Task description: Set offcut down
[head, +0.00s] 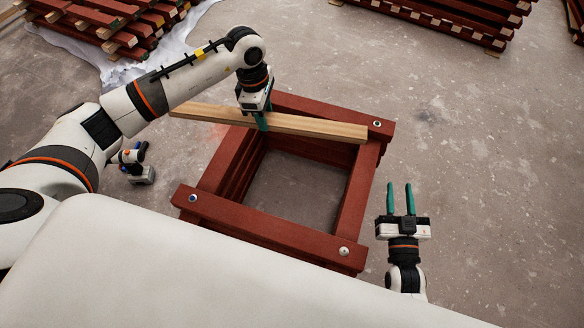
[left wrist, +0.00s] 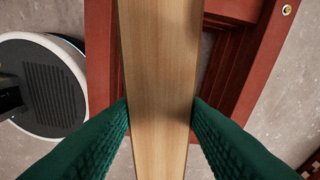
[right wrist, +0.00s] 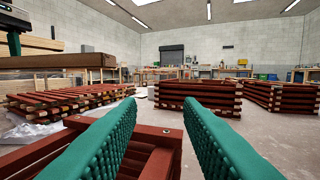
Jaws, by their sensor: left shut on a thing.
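The offcut is a bare pale wood batten (head: 310,127), long and level in the head view. My left gripper (head: 262,122) is shut on it, and its green fingers press both sides of the batten (left wrist: 160,90) in the left wrist view. The batten is over the far side of a square stack of red painted battens (head: 215,165), its left end sticking out past the stack. I cannot tell whether it touches the red wood below. My right gripper (head: 400,200) is open and empty, to the right of the stack, pointing away from me.
A cordless drill (head: 138,165) stands on the floor left of the stack. Red batten piles lie at the back left (head: 110,25) and back right (head: 440,20), the left one by white sheeting (head: 85,60). Concrete floor (head: 460,110) to the right is clear.

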